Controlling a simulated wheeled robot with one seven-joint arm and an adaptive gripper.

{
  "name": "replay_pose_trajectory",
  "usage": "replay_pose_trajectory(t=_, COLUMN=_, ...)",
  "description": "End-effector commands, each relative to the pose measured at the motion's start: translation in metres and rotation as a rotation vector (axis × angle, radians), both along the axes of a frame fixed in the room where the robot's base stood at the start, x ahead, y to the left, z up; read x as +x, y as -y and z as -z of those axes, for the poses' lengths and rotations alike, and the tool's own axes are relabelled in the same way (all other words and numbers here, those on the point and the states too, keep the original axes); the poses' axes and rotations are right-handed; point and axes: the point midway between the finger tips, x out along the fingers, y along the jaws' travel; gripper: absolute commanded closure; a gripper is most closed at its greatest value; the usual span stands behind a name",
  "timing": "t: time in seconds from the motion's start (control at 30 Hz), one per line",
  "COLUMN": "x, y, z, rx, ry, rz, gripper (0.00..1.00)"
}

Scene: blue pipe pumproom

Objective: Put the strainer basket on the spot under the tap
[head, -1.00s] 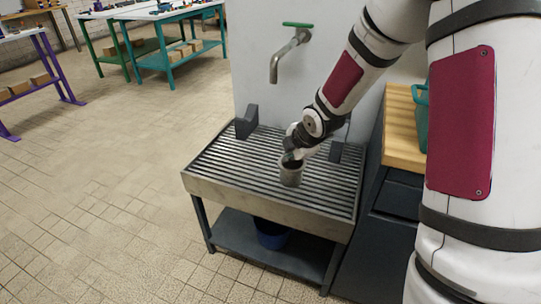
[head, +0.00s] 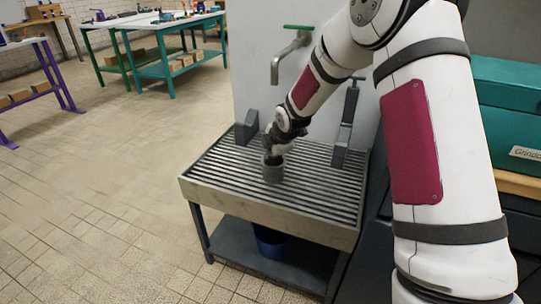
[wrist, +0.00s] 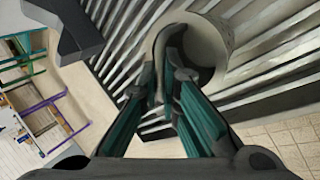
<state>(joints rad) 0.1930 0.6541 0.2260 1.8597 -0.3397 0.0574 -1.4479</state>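The strainer basket (head: 273,173) is a small grey cylinder, open at the top, over the slatted top of the metal drain stand (head: 300,220). In the wrist view, the basket (wrist: 218,50) shows its round mouth. My gripper (head: 274,152) is at its rim; in the wrist view, my gripper's fingers (wrist: 164,72) straddle the near wall, one inside and one outside. The basket looks about upright; I cannot tell whether it touches the slats. The tap (head: 292,55), with a green handle and downward spout, is on the grey panel behind. No marked spot is discernible on the slats.
A dark angled block (head: 247,127) stands at the stand's back left and a dark upright fixture (head: 346,125) at its back right. A blue bucket (head: 271,241) is on the lower shelf. Teal boxes (head: 510,130) are at right. Floor to the left is clear.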

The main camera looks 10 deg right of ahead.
Motion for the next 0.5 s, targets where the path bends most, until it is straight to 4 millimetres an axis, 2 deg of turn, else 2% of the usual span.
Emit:
replay_pose_trajectory(t=0.27, x=-0.0001, y=-0.0002, z=0.0009, rx=0.000, ry=0.001, rz=0.000, gripper=1.00)
replay_pose_trajectory(t=0.4, x=-0.0005, y=-0.0001, z=0.0011, rx=0.000, ry=0.000, rz=0.000, gripper=0.75)
replay_pose_trajectory(t=0.5, x=-0.0007, y=-0.0001, z=0.0014, rx=0.000, ry=-0.001, rz=0.000, gripper=0.75)
